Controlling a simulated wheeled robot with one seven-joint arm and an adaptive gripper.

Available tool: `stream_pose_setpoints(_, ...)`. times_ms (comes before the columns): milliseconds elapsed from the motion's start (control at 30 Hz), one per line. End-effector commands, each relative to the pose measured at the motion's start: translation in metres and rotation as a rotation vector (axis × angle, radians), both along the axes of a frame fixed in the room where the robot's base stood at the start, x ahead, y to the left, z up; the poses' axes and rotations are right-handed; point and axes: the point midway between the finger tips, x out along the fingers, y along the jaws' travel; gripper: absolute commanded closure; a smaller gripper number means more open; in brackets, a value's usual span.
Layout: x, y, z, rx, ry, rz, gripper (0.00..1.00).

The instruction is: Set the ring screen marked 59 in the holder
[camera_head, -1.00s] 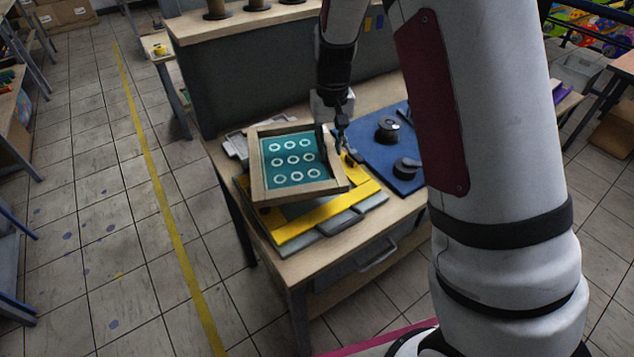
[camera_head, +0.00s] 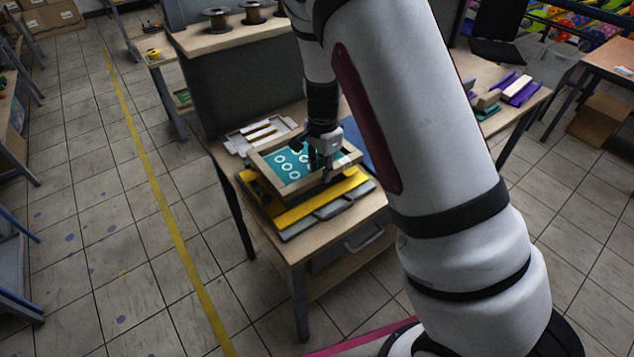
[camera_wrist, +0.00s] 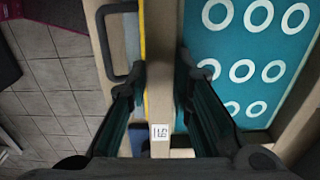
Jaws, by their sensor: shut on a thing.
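The ring screen is a wooden frame (camera_head: 291,191) around a teal mesh (camera_head: 272,158) with white rings. A white tag on its bar, turned on its side in the wrist view (camera_wrist: 159,133), seems to read 59. My gripper (camera_wrist: 160,72) has one finger on each side of this bar and is shut on it. In the head view my gripper (camera_head: 321,166) covers the screen's right part. The screen lies over a yellow and grey base, apparently the holder (camera_head: 293,215). I cannot tell whether the screen touches it.
A pale slotted tray (camera_head: 262,133) lies behind the screen. A blue mat (camera_head: 358,147) is mostly hidden by my arm. A dark panel (camera_head: 235,85) with a shelf holding spools (camera_head: 215,16) stands behind the bench. A drawer handle (camera_head: 363,238) juts from the front.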

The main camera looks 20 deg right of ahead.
Motion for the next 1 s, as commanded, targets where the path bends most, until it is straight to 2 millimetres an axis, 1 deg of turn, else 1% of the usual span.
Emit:
stream_pose_setpoints(167, 0.001, 0.000, -0.016, 0.001, -0.001, 0.001, 1.00)
stream_pose_setpoints(300, 0.002, -0.001, -0.040, 0.001, 0.000, 0.000, 1.00)
stream_pose_setpoints(433, 0.001, 0.000, -0.055, 0.001, -0.001, 0.001, 1.00)
stream_pose_setpoints(533, 0.001, 0.000, -0.058, 0.001, -0.003, 0.001, 1.00)
stream_pose_setpoints(767, 0.000, 0.000, -0.057, 0.001, -0.003, 0.002, 1.00)
stream_pose_setpoints(933, 0.000, 0.000, -0.062, 0.001, -0.002, 0.002, 1.00)
stream_pose_setpoints(967, 0.000, 0.000, -0.061, 0.001, -0.002, 0.002, 0.73)
stream_pose_setpoints(1000, 0.000, 0.000, -0.061, 0.001, -0.002, 0.003, 0.64)
